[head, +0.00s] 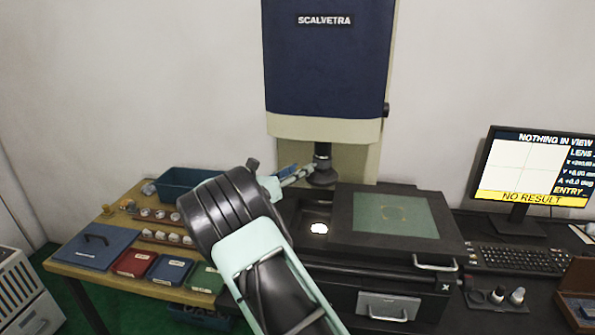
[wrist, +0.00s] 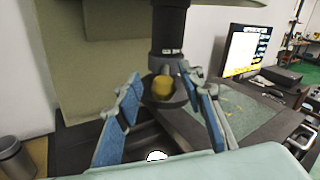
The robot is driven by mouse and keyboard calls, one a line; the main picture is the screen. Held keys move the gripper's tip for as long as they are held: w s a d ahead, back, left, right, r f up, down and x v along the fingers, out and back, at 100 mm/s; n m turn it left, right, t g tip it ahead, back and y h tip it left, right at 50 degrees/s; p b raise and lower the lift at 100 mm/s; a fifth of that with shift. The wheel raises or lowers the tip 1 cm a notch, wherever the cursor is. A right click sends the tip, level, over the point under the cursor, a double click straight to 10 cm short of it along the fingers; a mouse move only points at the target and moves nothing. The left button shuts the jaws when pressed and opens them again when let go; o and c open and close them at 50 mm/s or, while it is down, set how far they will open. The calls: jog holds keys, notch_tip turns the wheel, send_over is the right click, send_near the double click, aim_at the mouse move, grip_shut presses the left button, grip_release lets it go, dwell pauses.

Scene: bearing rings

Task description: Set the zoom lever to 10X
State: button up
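The dark lens tube (head: 322,155) hangs below the blue and cream machine head. In the wrist view the tube (wrist: 169,32) has small white marks near its lower end, too small to read. Below them is a dark ring (wrist: 178,101) with a rounded yellow knob (wrist: 161,87) facing my camera; it looks like the zoom lever's end. My gripper (wrist: 163,82) is open, with one blue-padded finger on each side of the knob. I cannot tell whether either finger touches the ring. In the head view my gripper (head: 297,175) reaches the tube from the left, and the knob cannot be made out.
Below the lens lies a stage with a green-tinted plate (head: 410,216) and a bright light spot (head: 319,228). A monitor (head: 530,168) reads "NOTHING IN VIEW" and "NO RESULT". A wooden table at left holds a blue bin (head: 183,185), coloured boxes and small parts.

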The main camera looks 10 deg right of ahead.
jog(key=v, duration=1.2)
